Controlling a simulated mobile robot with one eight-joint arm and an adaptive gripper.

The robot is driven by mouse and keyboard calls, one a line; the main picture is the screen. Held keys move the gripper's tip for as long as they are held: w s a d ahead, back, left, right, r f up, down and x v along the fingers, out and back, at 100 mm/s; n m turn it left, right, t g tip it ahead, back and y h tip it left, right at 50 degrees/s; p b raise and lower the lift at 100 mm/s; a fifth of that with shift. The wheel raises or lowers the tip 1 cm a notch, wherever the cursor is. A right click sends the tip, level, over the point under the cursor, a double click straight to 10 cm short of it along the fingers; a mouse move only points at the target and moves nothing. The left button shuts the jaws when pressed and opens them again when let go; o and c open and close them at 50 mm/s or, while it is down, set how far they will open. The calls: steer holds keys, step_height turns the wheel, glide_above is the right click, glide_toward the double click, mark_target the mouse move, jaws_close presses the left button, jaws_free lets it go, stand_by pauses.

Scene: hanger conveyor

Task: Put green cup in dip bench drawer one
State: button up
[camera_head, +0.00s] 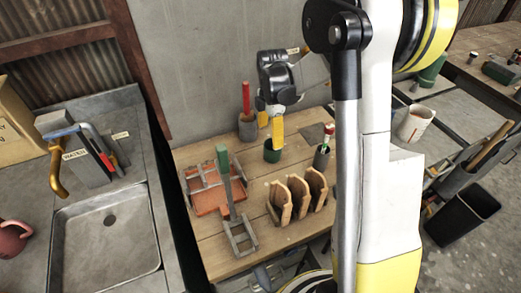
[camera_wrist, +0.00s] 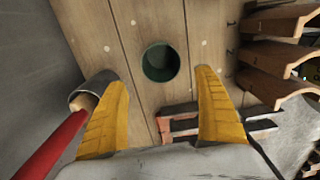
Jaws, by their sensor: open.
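The green cup (camera_head: 271,156) stands upright on the wooden bench top (camera_head: 215,253), near its back edge. In the wrist view, the cup (camera_wrist: 160,63) shows its open round mouth and looks empty. My gripper (camera_head: 277,139) points down over the cup with its yellow fingers. In the wrist view, my gripper (camera_wrist: 162,76) is open, with the fingers spread left and right of the cup and nothing held. I cannot tell whether the fingertips reach below the rim.
A grey pot (camera_head: 248,128) with a red stick stands close left of the cup. A dark pot (camera_head: 321,158) with tools stands right. Wooden racks (camera_head: 297,193) and a reddish tray (camera_head: 208,193) are in front. A metal sink (camera_head: 105,240) lies left.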

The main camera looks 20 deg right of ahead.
mark_target(273, 153)
steer(key=f, duration=0.1)
steer(key=f+b, duration=0.1)
steer(key=f, duration=0.2)
steer(key=shift+s+d+f, duration=0.2)
steer(key=shift+s+d, duration=0.1)
steer(key=shift+d, duration=0.1)
steer(key=f+b, duration=0.1)
steer(key=f, duration=0.2)
steer(key=f+b, duration=0.1)
steer(key=f, duration=0.1)
steer(key=shift+w+d+f+b, duration=0.1)
steer(key=shift+d+f+b, duration=0.15)
steer(key=shift+b, duration=0.1)
steer(key=shift+r, duration=0.1)
steer(key=c, duration=1.4)
